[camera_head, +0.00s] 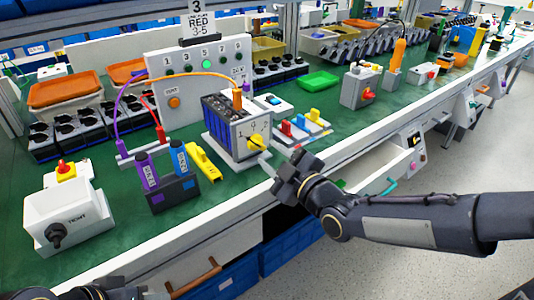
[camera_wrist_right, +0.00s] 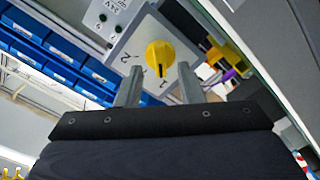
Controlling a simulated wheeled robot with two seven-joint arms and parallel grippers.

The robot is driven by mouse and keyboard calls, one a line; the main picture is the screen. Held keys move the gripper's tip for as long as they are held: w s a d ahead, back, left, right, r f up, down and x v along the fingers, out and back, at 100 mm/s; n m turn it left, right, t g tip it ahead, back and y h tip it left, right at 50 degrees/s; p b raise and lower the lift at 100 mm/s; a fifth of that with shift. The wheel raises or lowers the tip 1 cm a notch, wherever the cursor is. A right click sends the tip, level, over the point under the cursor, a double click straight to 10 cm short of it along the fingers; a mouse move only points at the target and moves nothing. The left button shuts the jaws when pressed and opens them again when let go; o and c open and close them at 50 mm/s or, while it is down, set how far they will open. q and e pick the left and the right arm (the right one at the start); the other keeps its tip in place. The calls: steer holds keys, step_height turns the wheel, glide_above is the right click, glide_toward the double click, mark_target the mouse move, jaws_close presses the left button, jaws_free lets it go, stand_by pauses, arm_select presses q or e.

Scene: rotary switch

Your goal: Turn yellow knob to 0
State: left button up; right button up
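The yellow knob (camera_head: 256,142) is on the pale front plate of a grey box (camera_head: 232,150) near the table's front edge. In the right wrist view the knob (camera_wrist_right: 161,53) sits on a light plate with dark digits; 1 and 2 are readable. A dark mark shows at the knob's lower side. My right gripper (camera_head: 267,162) is open in front of the plate. In the right wrist view its two fingers (camera_wrist_right: 159,68) are apart, with the knob between and just beyond their tips; contact cannot be told. Only a dark part of my left arm shows at the bottom left edge.
A white box with a black knob (camera_head: 57,235) stands at the left. A dark holder with purple and blue pieces (camera_head: 174,193) and a yellow block (camera_head: 204,163) lie left of the grey box. Coloured switches (camera_head: 301,124) are to its right. A panel (camera_head: 200,75) stands behind.

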mark_target(261, 148)
steer(key=shift+x, duration=1.5)
jaws_close()
